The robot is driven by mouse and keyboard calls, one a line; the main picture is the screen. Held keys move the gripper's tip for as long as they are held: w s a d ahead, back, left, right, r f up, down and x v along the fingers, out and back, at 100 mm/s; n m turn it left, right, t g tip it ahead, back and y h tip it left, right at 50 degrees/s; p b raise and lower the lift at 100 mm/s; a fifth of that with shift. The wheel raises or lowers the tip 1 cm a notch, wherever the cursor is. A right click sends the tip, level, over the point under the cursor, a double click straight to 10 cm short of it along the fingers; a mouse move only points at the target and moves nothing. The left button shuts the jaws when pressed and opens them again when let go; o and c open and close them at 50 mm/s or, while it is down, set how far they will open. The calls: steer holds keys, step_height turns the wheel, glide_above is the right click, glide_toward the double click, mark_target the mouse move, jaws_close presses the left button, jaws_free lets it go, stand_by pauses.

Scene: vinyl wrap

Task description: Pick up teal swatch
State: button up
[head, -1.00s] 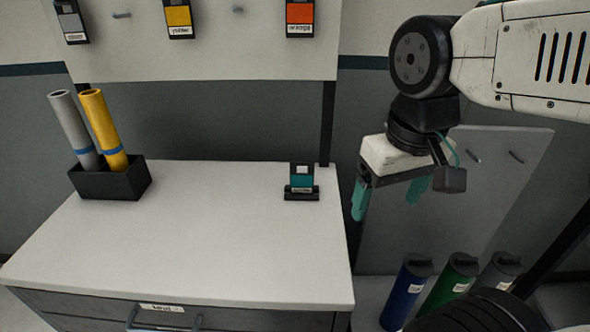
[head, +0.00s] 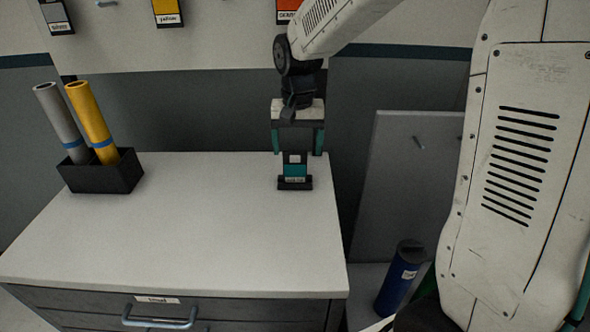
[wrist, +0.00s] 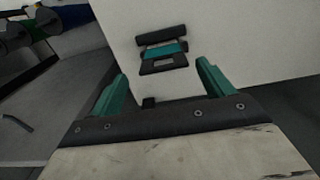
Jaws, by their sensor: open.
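The teal swatch (head: 294,171) is a small card with a teal band, a black top and a pale label. It stands upright in a small black holder (head: 295,184) near the right back corner of the white worktop. It also shows in the wrist view (wrist: 165,50), ahead of the fingers and roughly between them. My gripper (head: 297,143) is open, its teal fingers pointing down to either side of the swatch's upper part in the head view. In the wrist view (wrist: 160,82) the fingers are apart and empty, with a gap to the swatch.
A black box (head: 103,175) with a grey roll (head: 62,120) and a yellow roll (head: 92,120) stands at the worktop's left back. More swatches, such as the yellow one (head: 167,12), hang above. A blue roll (head: 399,280) stands right of the cabinet. The worktop's middle is clear.

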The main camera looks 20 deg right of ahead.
mark_target(295, 166)
steer(key=f, duration=0.6)
steer(key=shift+s+a+f, duration=0.15)
steer(key=shift+a, duration=0.2)
steer(key=c, duration=1)
